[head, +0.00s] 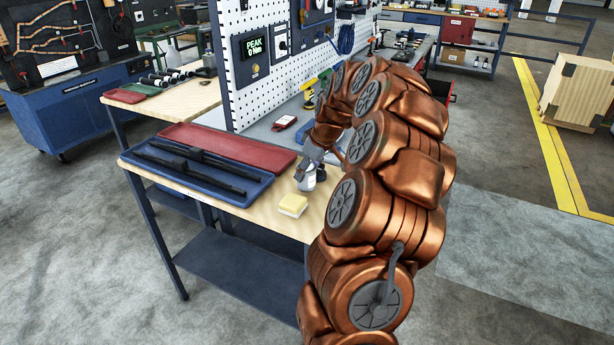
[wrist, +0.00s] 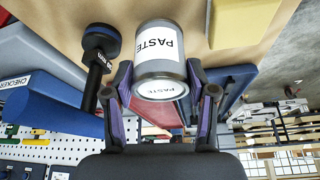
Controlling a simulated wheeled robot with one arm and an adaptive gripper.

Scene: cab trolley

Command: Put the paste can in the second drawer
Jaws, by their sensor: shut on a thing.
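The paste can (wrist: 158,58) is a grey metal can with a white label reading PASTE. In the wrist view it sits between the two fingers of my gripper (wrist: 162,95), which is shut on it. In the head view the can (head: 305,181) is at the front part of the wooden bench top, below my gripper (head: 313,165), partly covered by the fingers. I cannot tell whether it touches the bench. The second drawer is not identifiable in either view.
A yellow sponge-like block (head: 293,205) lies close to the can. A blue tray (head: 205,172) with black wiper-like bars and a red tray (head: 228,145) lie to the left. A pegboard (head: 270,60) rises behind. A red box-like thing (head: 284,123) lies on the grey bench.

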